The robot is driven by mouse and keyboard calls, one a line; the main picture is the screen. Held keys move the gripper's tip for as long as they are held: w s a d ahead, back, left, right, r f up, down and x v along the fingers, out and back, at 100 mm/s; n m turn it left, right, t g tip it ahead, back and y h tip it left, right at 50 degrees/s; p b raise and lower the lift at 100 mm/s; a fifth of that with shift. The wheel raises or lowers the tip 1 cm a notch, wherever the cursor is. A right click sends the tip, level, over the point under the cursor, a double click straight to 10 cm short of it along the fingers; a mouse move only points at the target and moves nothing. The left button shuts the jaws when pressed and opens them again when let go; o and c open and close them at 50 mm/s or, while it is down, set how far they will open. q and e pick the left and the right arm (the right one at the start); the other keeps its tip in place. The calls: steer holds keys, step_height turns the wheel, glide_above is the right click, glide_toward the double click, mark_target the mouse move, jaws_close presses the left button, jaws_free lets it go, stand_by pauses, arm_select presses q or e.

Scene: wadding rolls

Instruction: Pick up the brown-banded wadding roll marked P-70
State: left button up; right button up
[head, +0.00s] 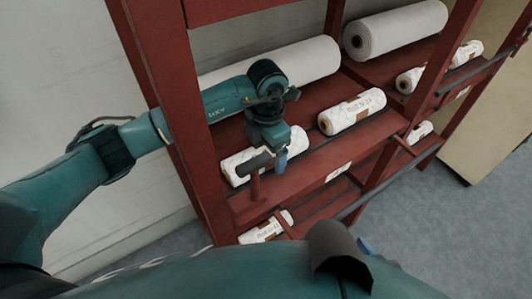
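Several white wadding rolls with brown bands lie on a red rack. One roll (237,167) is on the upper shelf at the left, partly hidden by my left gripper. A second roll (352,111) lies to its right, with a brown label whose print is too small to read surely. I cannot tell which roll is marked P-70. My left gripper (270,163) points down at the front of the left roll, overlapping it in the picture; whether it touches is unclear, and its finger opening is hidden. My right arm crosses the bottom edge; its gripper is not clearly visible.
Two large plain white rolls (395,28) (311,61) lie on the shelf behind. Smaller rolls sit lower (266,227) and at the right (409,79). Red posts and a dark front rail (375,194) edge the rack. Grey floor (425,235) is clear at the right.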

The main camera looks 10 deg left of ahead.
arm_select(q)
steer(key=shift+c, duration=0.4)
steer(key=c, duration=1)
